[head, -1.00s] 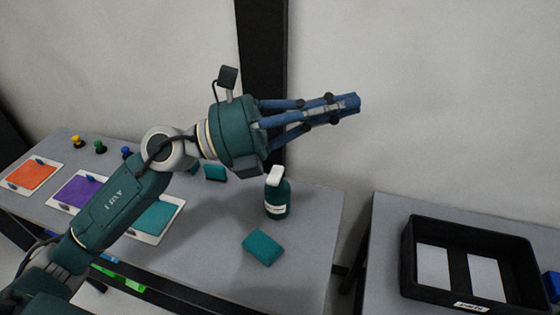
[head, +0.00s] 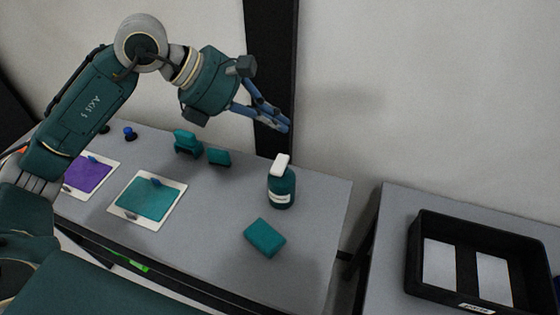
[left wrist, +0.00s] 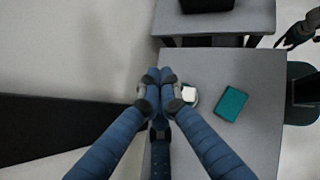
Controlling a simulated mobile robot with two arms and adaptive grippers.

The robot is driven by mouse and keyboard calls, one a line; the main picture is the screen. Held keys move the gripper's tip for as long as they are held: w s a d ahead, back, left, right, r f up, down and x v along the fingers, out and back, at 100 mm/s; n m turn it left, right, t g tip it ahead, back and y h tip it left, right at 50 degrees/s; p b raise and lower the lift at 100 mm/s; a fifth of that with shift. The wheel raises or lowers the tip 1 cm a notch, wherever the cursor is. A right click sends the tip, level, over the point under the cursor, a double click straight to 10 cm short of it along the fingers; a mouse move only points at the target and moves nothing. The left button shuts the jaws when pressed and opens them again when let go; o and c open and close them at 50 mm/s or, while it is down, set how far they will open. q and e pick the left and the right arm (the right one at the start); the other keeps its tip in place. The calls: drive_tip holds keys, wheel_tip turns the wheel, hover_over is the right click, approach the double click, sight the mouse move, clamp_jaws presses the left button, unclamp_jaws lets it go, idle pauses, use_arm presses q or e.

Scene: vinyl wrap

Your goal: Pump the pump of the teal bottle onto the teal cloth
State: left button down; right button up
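The teal bottle (head: 282,186) stands upright near the table's right end, with a white pump head (head: 280,165) and a white label. The teal cloth (head: 265,238), a thick folded pad, lies flat in front of it. My left gripper (head: 285,126) is above and behind the bottle, apart from it, with its blue fingers together and empty. In the left wrist view its closed fingertips (left wrist: 160,78) are beside the white pump head (left wrist: 189,94), partly covering the bottle; the cloth (left wrist: 231,103) lies to the right. My right gripper (left wrist: 296,36) seems to show dark and small at the right edge.
A teal sheet (head: 150,197) and a purple sheet (head: 88,174) lie on white boards. Two small teal items (head: 187,142) (head: 219,157) stand behind. A second table holds a black tray (head: 420,278) with light panels. A dark post (head: 269,60) stands behind the table.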

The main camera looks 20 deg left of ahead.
sight(277, 165)
use_arm(q)
wheel_tip(277, 165, down, 8)
drive_tip(key=b, duration=0.5)
drive_tip(key=shift+f+b, duration=0.35)
drive_tip(key=shift+b, duration=0.2)
idle(0.8)
drive_tip(key=shift+f+b, duration=0.4)
drive_tip(key=shift+b, duration=0.15)
